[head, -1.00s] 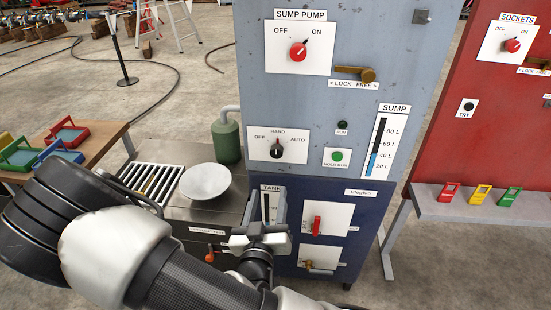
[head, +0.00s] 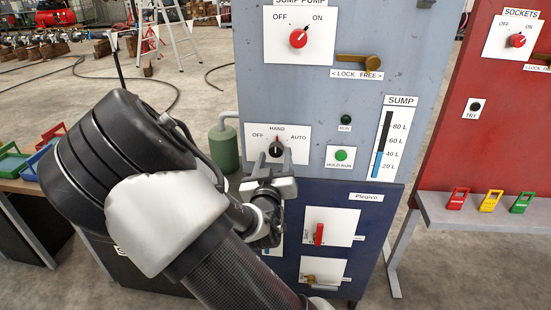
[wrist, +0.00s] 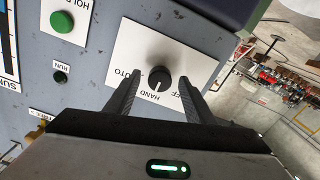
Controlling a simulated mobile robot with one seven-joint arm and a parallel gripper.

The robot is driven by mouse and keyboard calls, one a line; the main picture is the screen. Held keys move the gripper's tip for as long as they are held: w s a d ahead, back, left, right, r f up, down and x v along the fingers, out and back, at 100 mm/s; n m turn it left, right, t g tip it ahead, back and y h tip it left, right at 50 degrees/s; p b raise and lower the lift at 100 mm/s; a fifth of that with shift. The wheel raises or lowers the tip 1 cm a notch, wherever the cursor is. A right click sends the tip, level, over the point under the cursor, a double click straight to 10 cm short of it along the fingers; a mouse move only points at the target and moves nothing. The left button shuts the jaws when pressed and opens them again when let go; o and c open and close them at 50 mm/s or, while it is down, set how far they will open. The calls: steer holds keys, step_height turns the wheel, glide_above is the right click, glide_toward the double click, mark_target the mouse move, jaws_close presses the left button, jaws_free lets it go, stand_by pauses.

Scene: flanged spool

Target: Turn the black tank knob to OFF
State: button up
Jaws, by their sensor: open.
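The black tank knob (head: 276,150) sits on a white plate marked OFF, HAND and AUTO on the grey upper panel. Its pointer is at HAND. My gripper (head: 271,168) is open and empty, just in front of and below the knob in the head view. In the wrist view my gripper's fingers (wrist: 160,88) stand one on each side of the knob, with gaps. I cannot tell how far their tips reach along it.
A green HOLD RUN button (head: 341,155) and a RUN lamp (head: 346,119) are right of the knob. The red sump pump knob (head: 298,38) and brass lock lever (head: 358,62) are above. A red-handled switch (head: 319,234) is below. A green bottle (head: 224,147) stands left of the cabinet.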

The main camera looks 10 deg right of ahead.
steer(key=shift+x, duration=0.85)
steer(key=shift+c, duration=0.4)
steer(key=c, duration=1)
steer(key=shift+n, duration=0.3)
steer(key=n+p, duration=0.2)
steer(key=n, duration=0.3)
steer(key=shift+r+n, duration=0.1)
steer(key=shift+n, duration=0.2)
steer(key=n+p, duration=0.2)
steer(key=n, duration=0.3)
steer(key=shift+d+n, duration=0.1)
steer(key=shift+n, duration=0.2)
steer(key=shift+p, duration=0.3)
